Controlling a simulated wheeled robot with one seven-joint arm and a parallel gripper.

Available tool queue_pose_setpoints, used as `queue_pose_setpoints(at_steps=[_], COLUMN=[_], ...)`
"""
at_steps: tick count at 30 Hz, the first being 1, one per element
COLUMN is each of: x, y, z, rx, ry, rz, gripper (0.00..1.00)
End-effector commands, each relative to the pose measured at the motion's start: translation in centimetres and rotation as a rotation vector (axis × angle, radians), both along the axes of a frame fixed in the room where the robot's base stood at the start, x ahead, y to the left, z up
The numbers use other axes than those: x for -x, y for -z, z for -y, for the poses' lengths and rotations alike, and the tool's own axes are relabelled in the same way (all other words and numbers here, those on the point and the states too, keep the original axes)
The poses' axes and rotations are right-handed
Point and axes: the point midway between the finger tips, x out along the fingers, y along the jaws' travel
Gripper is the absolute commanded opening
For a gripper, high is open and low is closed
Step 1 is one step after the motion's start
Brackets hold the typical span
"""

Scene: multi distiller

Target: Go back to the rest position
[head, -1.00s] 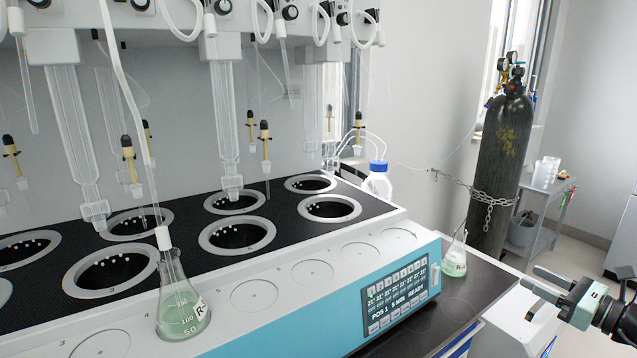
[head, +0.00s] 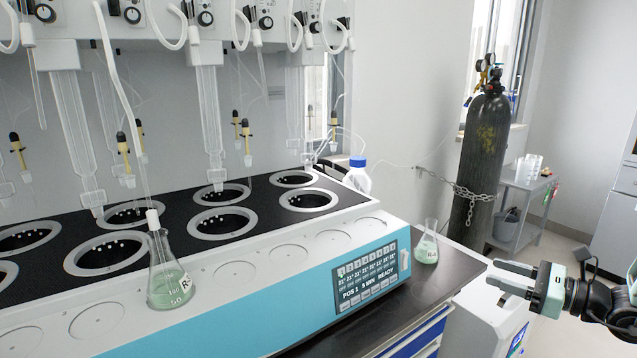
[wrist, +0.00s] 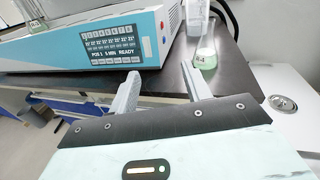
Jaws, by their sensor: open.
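My gripper (head: 508,280) is at the right of the head view, open and empty, off the bench's right end. In the wrist view its two fingers (wrist: 160,92) are spread with nothing between them. A conical flask with green liquid (head: 427,243) stands upright on the dark bench top, right of the distiller (head: 240,290); it also shows in the wrist view (wrist: 205,56), beyond the fingers and apart from them. Another flask of green liquid (head: 170,285) stands on the distiller's front ledge, with a tube reaching its mouth.
A chained dark gas cylinder (head: 482,150) stands behind on the right, near a grey cart (head: 520,190). A white cabinet (head: 470,320) is below my gripper. A blue-capped bottle (head: 358,178) stands behind the distiller. Open floor shows at the right.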

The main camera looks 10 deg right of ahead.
Motion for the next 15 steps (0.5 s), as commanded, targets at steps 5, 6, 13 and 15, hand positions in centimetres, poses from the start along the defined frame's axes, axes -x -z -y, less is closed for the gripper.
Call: queue_pose_setpoints(at_steps=[5,6,13,15], x=[-0.6,-0.6,2.4,4.4], y=[-1.7,-2.0,-4.6,-5.2], z=[-5.9,-7.4,-19.5,-23.1], rx=[0.082,0.107,0.355,0.462], ry=[-0.215,-0.274,-0.784,-0.971], rz=[-0.007,-0.009,0.018,0.047], gripper=[0.48,0.48,0.48,0.48])
